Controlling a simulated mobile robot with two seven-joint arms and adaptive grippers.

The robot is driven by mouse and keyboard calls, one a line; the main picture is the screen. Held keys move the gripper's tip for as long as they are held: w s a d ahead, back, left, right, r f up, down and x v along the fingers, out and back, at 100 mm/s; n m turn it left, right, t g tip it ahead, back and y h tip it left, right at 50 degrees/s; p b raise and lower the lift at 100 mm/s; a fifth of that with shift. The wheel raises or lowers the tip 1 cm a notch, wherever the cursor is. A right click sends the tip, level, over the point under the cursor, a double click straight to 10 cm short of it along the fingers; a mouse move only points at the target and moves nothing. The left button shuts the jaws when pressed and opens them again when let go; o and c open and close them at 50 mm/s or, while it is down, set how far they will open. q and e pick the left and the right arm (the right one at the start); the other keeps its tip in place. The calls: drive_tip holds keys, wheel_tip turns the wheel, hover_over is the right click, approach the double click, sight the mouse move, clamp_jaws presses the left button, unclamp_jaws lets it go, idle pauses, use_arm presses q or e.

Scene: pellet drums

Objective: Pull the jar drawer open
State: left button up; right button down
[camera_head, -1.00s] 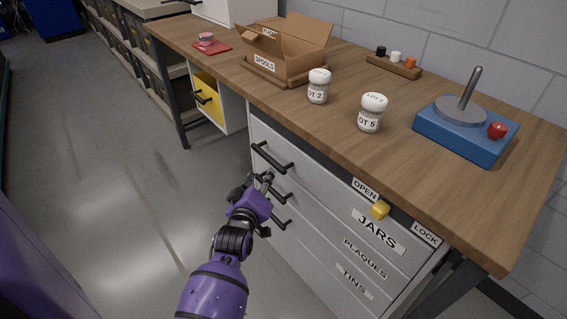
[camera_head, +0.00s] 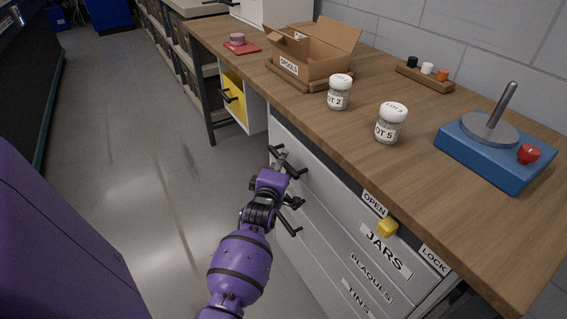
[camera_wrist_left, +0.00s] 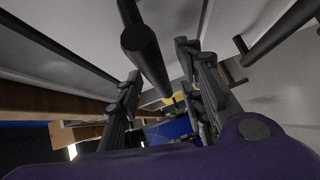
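The jar drawer (camera_head: 340,212) is the top one of the grey cabinet, with a JARS label (camera_head: 385,250). Its front looks flush with the cabinet. Its black bar handle (camera_head: 298,172) is at the front's left part. My left gripper (camera_head: 280,158) is at this handle and partly covers it. In the left wrist view the fingers of my left gripper (camera_wrist_left: 160,95) are apart, with the dark handle bar (camera_wrist_left: 148,55) reaching between them; contact cannot be told. A yellow latch knob (camera_head: 388,226) sits between the OPEN and LOCK labels, nearer OPEN. My right gripper is not in view.
The wooden tabletop (camera_head: 330,128) overhangs above, bearing jars (camera_head: 390,122), an open box (camera_head: 318,65) and a blue base (camera_head: 480,165). The floor (camera_head: 140,170) at left is clear.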

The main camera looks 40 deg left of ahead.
use_arm(q)
drive_tip(key=shift+w+a, duration=0.25)
drive_tip(key=shift+w, duration=0.3)
clamp_jaws()
